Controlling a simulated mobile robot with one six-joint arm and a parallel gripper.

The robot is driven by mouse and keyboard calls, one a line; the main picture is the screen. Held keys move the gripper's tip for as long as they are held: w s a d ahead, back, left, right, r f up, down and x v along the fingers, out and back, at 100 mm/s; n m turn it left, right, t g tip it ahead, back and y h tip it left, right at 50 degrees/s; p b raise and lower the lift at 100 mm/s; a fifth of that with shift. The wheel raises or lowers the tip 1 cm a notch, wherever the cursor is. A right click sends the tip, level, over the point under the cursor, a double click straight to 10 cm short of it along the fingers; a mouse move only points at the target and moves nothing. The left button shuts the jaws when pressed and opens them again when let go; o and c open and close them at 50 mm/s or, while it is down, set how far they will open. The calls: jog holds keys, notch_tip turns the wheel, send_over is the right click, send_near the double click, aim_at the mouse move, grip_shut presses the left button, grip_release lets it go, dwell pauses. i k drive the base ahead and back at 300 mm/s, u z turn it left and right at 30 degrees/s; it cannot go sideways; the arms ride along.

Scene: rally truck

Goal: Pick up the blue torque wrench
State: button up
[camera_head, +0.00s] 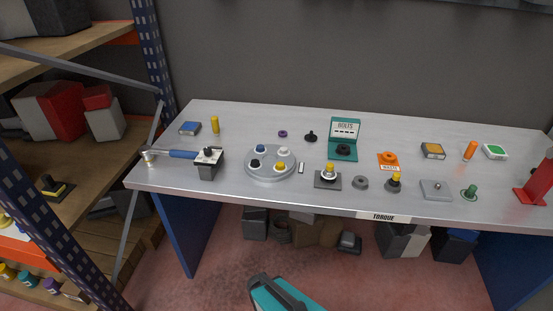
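The blue torque wrench (179,153) lies at the left end of the grey workbench (232,206). Its blue grip points right, and its metal shaft and round head reach left to the bench's left edge. The grip's right end meets a grey block with a dark knob (208,161); I cannot tell whether it rests in the block or just touches it. A teal and dark part at the bottom middle of the view appears to be mine. My gripper's fingers cannot be made out in this view.
A round grey tray (271,174) with several knobs stands right of the wrench. Shelving with a dark blue upright (157,65) stands close on the left. Red floor (215,270) is open before the bench.

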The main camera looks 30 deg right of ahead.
aim_at(146, 151)
jog(key=u, duration=0.1)
jog(key=k, duration=0.5)
jog(key=u, duration=0.55)
jog(key=k, duration=0.85)
jog(key=u, duration=0.75)
jog(key=i, duration=2.15)
jog(key=z, duration=0.3)
